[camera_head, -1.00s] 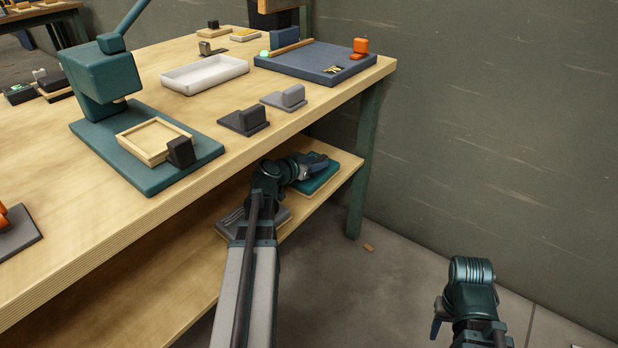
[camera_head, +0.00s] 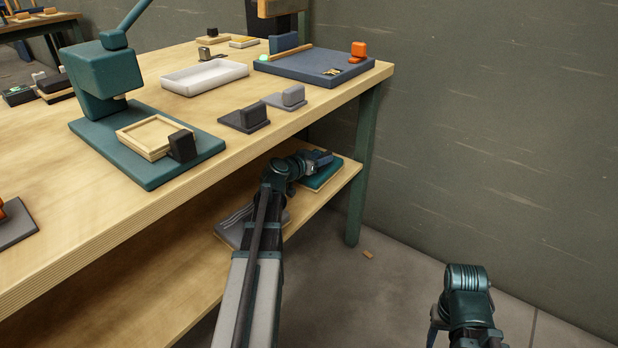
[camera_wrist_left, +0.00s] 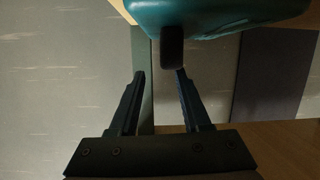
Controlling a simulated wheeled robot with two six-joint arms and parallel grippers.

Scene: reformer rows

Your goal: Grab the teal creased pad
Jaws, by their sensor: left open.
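The teal pad (camera_head: 326,177) lies on the lower shelf near its right end, partly covered by my left gripper in the head view. Its creases cannot be made out. In the left wrist view the teal pad (camera_wrist_left: 225,14) fills the top, with a dark block-like tab (camera_wrist_left: 172,46) at its near edge. My left gripper (camera_head: 322,158) is over the pad in the head view. In the wrist view the left gripper (camera_wrist_left: 159,74) is open and empty, its fingertips just short of the tab. My right gripper (camera_head: 436,325) is low at the right, its jaws unclear.
A grey ridged pad (camera_head: 232,230) lies on the lower shelf (camera_head: 290,255), partly behind my left arm. The tabletop (camera_head: 215,120) overhangs the shelf, and a green table leg (camera_head: 361,165) stands at its right end. The floor to the right is mostly clear.

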